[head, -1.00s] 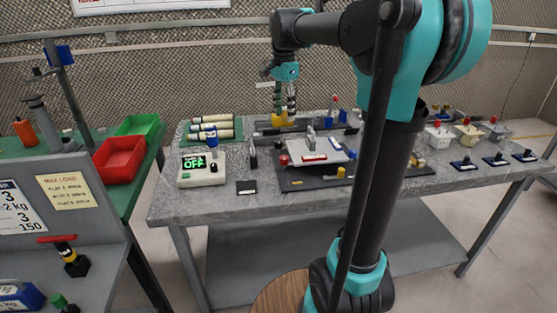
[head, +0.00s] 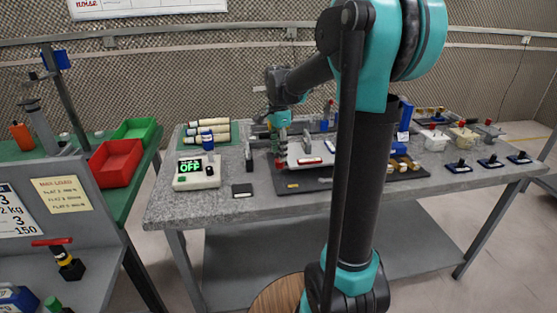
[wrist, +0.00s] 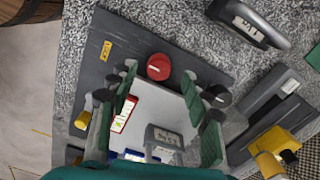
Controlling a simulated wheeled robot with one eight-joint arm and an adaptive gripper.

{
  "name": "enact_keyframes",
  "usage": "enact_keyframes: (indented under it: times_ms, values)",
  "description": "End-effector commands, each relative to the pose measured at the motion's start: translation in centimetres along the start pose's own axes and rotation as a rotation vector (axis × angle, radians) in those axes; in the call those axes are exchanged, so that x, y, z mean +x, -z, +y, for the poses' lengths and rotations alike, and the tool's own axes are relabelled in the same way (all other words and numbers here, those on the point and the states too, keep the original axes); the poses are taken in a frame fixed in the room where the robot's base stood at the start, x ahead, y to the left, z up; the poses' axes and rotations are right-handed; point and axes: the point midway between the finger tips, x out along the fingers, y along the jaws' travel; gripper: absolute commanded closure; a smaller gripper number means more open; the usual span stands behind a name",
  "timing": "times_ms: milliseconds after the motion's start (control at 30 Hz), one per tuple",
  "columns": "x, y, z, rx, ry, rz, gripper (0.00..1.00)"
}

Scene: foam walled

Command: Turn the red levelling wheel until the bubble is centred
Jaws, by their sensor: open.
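The red levelling wheel (wrist: 158,66) is a round red knob with a pale line across its top, at the edge of a pale levelling plate (wrist: 172,102). In the head view my gripper (head: 280,150) is low over the plate's left end and mostly hides the wheel. A red-framed vial (wrist: 122,114) and a blue-framed vial (wrist: 140,156) lie on the plate. Their bubbles are too small to make out.
The plate's dark base (wrist: 85,85) lies on the grey table (head: 220,207). A black knob (wrist: 216,95) and a yellow knob (wrist: 82,121) stand by the plate. A box with a green "OFF" display (head: 199,173) is to the left.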

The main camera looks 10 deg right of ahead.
Motion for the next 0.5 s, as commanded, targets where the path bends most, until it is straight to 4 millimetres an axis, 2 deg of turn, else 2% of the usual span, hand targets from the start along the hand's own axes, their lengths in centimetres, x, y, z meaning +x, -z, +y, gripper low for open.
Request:
enact_keyframes:
  times_ms: [200, 500]
  values:
    - [2.9, 0.0, 0.0, 0.0, 0.0, 0.0, 0.51]
    - [3.9, 0.0, 0.0, 0.0, 0.0, 0.0, 0.51]
